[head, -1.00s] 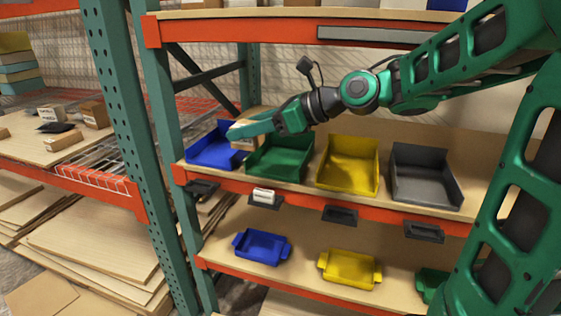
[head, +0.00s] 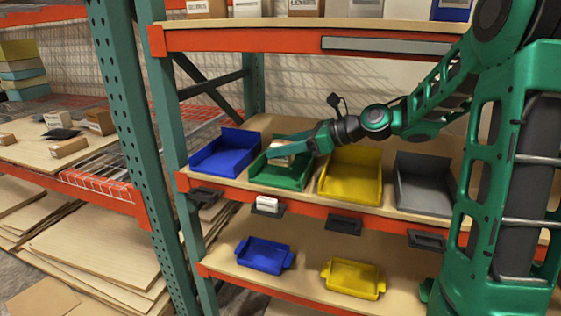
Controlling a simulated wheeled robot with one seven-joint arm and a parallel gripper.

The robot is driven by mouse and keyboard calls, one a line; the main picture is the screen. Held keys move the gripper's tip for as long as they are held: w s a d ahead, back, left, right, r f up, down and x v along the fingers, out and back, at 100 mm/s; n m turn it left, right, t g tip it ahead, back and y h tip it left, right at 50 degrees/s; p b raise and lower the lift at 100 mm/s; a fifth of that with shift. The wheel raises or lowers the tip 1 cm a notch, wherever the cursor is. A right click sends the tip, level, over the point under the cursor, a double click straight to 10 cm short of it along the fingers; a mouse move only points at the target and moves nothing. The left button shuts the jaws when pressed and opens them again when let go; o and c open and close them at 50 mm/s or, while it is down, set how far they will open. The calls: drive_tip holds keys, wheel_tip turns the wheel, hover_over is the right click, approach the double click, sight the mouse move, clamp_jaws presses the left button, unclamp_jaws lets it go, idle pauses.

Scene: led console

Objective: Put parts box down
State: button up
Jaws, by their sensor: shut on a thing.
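The parts box (head: 278,158), a small tan carton, is at the green bin, partly hidden by my fingers. My gripper (head: 279,158) is shut on it, reaching in from the right. The green bin (head: 270,178) stands on the middle shelf, between the blue bin (head: 224,154) and the yellow bin (head: 351,177). The box appears over or inside the green bin; whether it touches the bin floor I cannot tell.
A grey bin (head: 424,183) stands right of the yellow one. Blue (head: 264,254) and yellow (head: 353,278) trays lie on the shelf below. The upper shelf (head: 260,36) hangs above the arm.

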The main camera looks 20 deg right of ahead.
sight(282, 159)
drive_tip(key=shift+f, duration=1.95)
drive_tip(key=o, duration=1.1)
drive_tip(key=shift+f, duration=0.1)
drive_tip(key=v, duration=1.1)
drive_tip(key=shift+d, duration=0.1)
drive_tip(key=shift+s+d+r, duration=0.2)
drive_tip(key=shift+s+d, duration=0.1)
drive_tip(key=shift+s, duration=0.05)
